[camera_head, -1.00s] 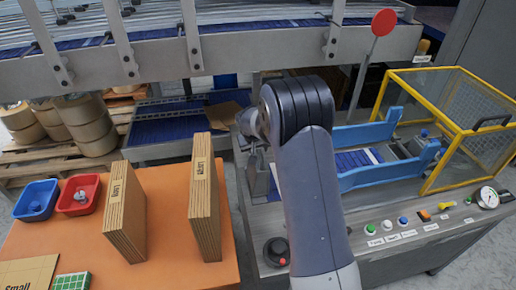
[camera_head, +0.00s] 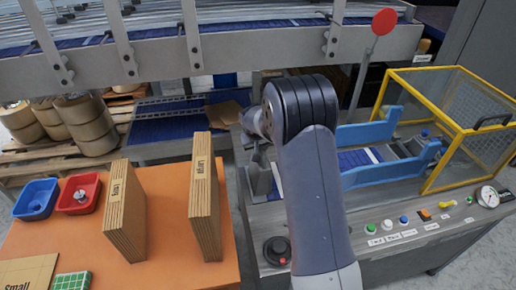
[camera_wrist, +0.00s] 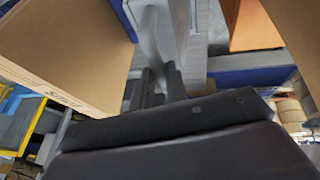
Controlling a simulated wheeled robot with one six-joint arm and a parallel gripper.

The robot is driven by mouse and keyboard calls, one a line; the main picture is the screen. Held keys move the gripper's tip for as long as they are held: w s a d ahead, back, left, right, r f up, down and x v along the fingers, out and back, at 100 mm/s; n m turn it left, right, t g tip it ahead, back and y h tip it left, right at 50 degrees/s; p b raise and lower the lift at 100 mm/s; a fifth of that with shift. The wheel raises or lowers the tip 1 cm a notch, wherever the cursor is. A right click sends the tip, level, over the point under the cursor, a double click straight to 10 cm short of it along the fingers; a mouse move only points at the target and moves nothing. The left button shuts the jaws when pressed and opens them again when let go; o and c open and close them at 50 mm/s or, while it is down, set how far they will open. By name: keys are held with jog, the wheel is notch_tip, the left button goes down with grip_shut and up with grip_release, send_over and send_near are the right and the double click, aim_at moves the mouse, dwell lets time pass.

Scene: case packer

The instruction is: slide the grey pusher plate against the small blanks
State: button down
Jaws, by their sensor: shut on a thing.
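The grey pusher plate (camera_head: 260,178) stands at the left end of the machine bed, partly hidden by my arm in the head view. In the wrist view the plate (camera_wrist: 162,22) is a light grey panel with a grey handle. My gripper (camera_wrist: 152,88) is shut on this handle; its fingertips are partly hidden. In the wrist view, brown cardboard blanks (camera_wrist: 75,50) with dark lettering, apparently "Small", stand left of the plate. Whether plate and blanks touch, I cannot tell. In the head view my arm hides these blanks.
An orange table (camera_head: 170,250) holds two upright board stacks (camera_head: 125,210), a red tray (camera_head: 80,193) and a blue tray (camera_head: 37,199). Blue rails (camera_head: 365,175), a yellow-framed guard (camera_head: 440,125) and a button panel (camera_head: 400,230) lie to the right. A conveyor runs behind.

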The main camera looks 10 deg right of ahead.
jog(key=d+b, duration=0.1)
jog(key=d, duration=0.8)
jog(key=shift+d, duration=0.3)
jog(key=c, duration=1.4)
grip_release()
jog(key=shift+r+b, duration=0.15)
jog(key=shift+b, duration=0.15)
jog(key=b+v, duration=0.1)
jog(key=v, duration=0.9)
jog(key=shift+r+b, duration=0.25)
jog(key=shift+b, duration=0.15)
jog(key=shift+s, duration=0.1)
jog(key=a+p+x, duration=0.1)
jog(key=p+x, duration=0.1)
jog(key=x, duration=0.8)
jog(key=shift+f, duration=0.4)
